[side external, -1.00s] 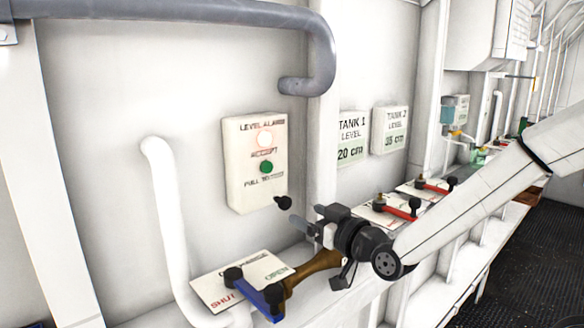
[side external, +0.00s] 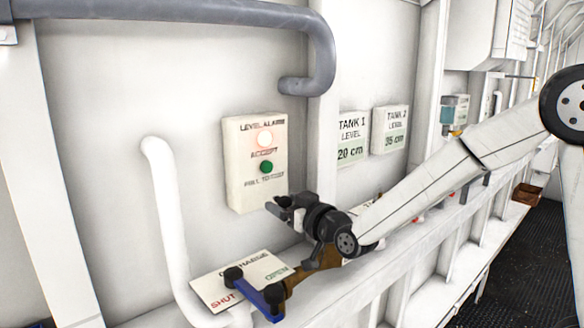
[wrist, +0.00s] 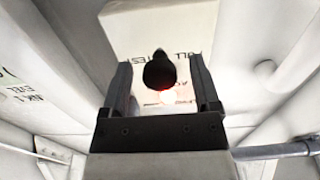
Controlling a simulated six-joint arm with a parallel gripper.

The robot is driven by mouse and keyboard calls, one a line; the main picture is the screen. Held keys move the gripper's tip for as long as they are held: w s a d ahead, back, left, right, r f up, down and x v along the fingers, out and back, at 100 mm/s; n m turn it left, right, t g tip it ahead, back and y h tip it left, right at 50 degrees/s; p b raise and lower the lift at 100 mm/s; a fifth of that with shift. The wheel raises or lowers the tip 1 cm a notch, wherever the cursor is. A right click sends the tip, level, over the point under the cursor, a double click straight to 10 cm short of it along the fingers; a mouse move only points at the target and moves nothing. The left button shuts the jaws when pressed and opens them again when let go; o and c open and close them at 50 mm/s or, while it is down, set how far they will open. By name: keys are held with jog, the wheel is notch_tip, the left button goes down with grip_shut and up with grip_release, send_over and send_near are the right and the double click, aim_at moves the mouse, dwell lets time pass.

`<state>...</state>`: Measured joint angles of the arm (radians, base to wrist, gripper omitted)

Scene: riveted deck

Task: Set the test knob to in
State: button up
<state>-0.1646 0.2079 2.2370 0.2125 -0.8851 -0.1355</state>
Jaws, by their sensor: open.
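The test knob is a dark, rounded knob on the front of the white level alarm box (side external: 236,165), by the words PULL TO TEST. In the wrist view the knob (wrist: 160,72) sits between the two open fingers, with gaps on both sides. In the side view the fingers of my gripper (side external: 277,207) are at the lower right of the box and largely hide the knob. How far it stands out from the box I cannot tell.
The box carries a glowing red lamp (side external: 265,138) and a green button (side external: 266,167). Below is a discharge plate (side external: 262,268) with a blue-handled lever (side external: 262,296). Tank level gauges (side external: 352,138) hang to the right. A white pipe (side external: 165,220) stands to the left.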

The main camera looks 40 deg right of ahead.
jog(key=shift+w, duration=0.25)
grip_shut()
dwell(1.4)
